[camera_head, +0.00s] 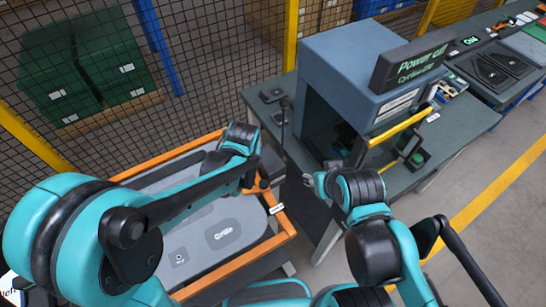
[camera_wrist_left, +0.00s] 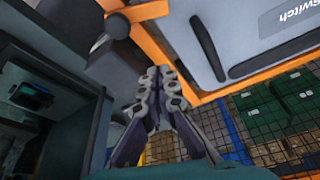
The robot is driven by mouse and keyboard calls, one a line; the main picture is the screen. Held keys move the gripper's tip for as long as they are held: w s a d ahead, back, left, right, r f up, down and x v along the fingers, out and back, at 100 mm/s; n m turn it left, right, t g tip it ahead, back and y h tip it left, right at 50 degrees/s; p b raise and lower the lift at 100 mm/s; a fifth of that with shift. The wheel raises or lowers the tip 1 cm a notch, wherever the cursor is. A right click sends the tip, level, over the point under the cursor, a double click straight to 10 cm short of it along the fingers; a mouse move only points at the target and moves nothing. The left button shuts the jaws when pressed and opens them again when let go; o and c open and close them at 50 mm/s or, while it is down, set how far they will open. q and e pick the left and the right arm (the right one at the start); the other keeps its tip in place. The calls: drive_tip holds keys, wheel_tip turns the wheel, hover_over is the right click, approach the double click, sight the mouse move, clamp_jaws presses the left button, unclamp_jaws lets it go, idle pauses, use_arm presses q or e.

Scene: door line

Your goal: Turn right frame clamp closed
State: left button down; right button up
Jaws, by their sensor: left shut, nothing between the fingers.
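A thin dark post (camera_head: 284,118) rises near my left gripper. A mesh fence (camera_head: 190,60) stands behind. Floor is clear at lower right.

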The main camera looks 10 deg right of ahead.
sight(256, 188)
use_arm(q)
drive_tip(key=f, duration=0.3)
drive_tip(key=f+b, duration=0.1)
drive_tip(key=f, duration=0.2)
drive_tip(key=f+b, duration=0.1)
drive_tip(key=f, duration=0.2)
drive_tip(key=shift+s+a+f, duration=0.15)
drive_tip(key=shift+s+a, duration=0.05)
drive_tip(key=shift+s, duration=0.45)
